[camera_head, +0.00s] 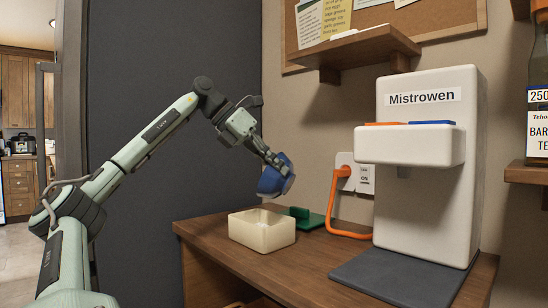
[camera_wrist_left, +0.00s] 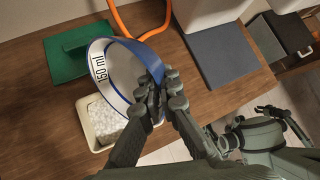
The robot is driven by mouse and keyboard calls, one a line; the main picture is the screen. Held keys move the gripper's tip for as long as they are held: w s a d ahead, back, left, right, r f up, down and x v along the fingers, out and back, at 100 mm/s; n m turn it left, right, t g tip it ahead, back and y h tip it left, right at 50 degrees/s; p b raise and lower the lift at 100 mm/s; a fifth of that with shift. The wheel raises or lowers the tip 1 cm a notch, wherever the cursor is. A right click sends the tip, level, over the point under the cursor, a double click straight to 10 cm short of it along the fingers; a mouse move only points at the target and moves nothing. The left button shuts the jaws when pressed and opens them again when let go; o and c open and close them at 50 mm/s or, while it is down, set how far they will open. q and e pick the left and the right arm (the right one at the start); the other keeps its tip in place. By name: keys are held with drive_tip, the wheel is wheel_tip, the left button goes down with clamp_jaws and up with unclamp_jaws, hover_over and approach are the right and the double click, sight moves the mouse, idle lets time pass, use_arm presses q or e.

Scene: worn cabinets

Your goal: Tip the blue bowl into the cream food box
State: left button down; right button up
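The blue bowl (camera_head: 271,182) is in my left gripper (camera_head: 281,163), tilted, above the cream food box and clear of it. In the left wrist view the fingers (camera_wrist_left: 160,92) are shut on the rim of the bowl (camera_wrist_left: 124,62); its pale inner wall with "150 ml" and blue rim show. The cream food box (camera_head: 262,236) stands open on the wooden counter. In the left wrist view, white grainy stuff shows inside the box (camera_wrist_left: 94,136), partly hidden by the bowl and fingers. My right gripper is not in view.
A green item (camera_head: 305,216) lies behind the box. A wooden shelf (camera_head: 355,50) juts from the wall above.

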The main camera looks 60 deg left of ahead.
use_arm(q)
drive_tip(key=shift+w+d+r+g+y+p, duration=0.2)
drive_tip(key=shift+g+y+p, duration=0.15)
drive_tip(key=shift+p, duration=0.35)
drive_tip(key=shift+d+f, duration=0.1)
drive_tip(key=shift+f, duration=0.1)
drive_tip(key=g+y+p, duration=0.1)
drive_tip(key=p, duration=0.2)
drive_tip(key=shift+w+d+f+m+g+y, duration=0.3)
drive_tip(key=shift+d+f+m+g+y, duration=0.05)
drive_tip(key=shift+d+m, duration=0.05)
wheel_tip(320, 180, down, 8)
drive_tip(key=w+d+m+g+y+p, duration=0.1)
drive_tip(key=m+g+y+p, duration=0.1)
drive_tip(key=g+y+p, duration=0.2)
drive_tip(key=g+y, duration=0.1)
drive_tip(key=y, duration=0.2)
drive_tip(key=shift+w+d+r, duration=0.2)
drive_tip(key=shift+d, duration=0.1)
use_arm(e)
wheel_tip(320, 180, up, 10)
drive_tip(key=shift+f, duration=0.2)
use_arm(q)
drive_tip(key=shift+s, duration=0.15)
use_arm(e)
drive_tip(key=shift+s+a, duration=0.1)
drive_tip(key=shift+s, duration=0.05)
